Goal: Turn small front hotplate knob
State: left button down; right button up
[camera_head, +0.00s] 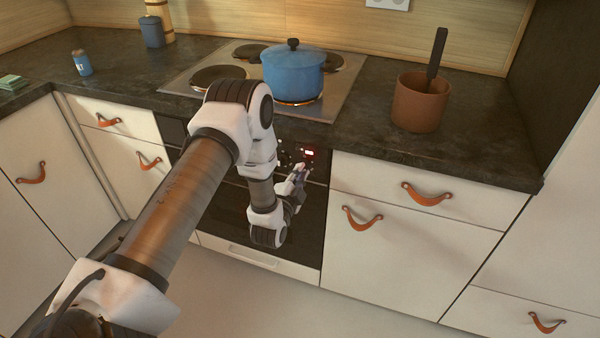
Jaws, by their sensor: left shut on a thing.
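The cooktop (345,100) has several dark round plates, and its front right plate under the blue pot glows orange. The oven's black control panel (318,166) is below the cooktop, with a small red-lit display (308,152). A dark knob (285,158) shows left of the display; part of the knob row is hidden behind my left arm. My left gripper (300,172) is at the panel just below the display, shut on a knob whose shape is mostly hidden by the fingers. My right gripper is out of view.
A blue lidded pot (292,75) stands on the glowing plate. A brown pot (418,105) with a dark utensil stands on the counter (460,150) at the right. White drawers with leather pulls (427,194) flank the oven. The floor in front is clear.

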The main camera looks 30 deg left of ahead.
pick_arm(q)
jog(key=c, duration=1.2)
grip_release()
jog(key=v, duration=0.7)
jog(key=shift+s, duration=0.25)
